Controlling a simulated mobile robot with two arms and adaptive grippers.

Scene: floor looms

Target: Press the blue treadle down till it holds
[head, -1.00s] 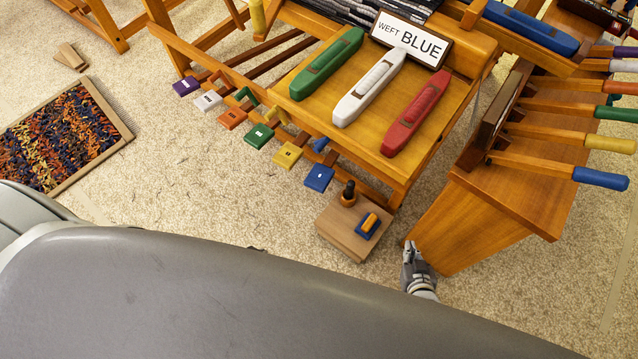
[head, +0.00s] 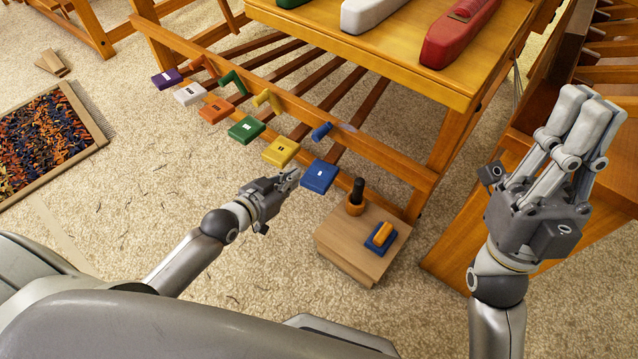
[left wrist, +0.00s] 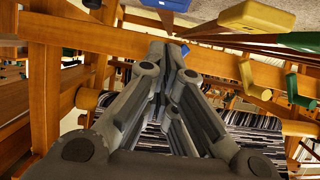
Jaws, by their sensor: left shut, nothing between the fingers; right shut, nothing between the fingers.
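The blue treadle (head: 319,176) is the rightmost in a row of coloured treadles at the loom's foot. My left gripper (head: 293,175) is shut and empty, its tips just left of the blue treadle in the head view; I cannot tell whether they touch. In the left wrist view the shut fingers (left wrist: 168,52) point away from the camera, and the blue treadle (left wrist: 168,4) shows at the top edge, beyond the tips. A blue peg (head: 321,131) is on the rail behind the treadle. My right gripper (head: 592,112) is shut and empty at the right, away from the treadles.
The yellow treadle (head: 281,152) is close on the left of the blue one, then the green treadle (head: 246,130). A wooden block (head: 345,245) with a blue-and-orange piece stands to the right. A wooden bench (head: 455,245) is further right. Open carpet lies in front.

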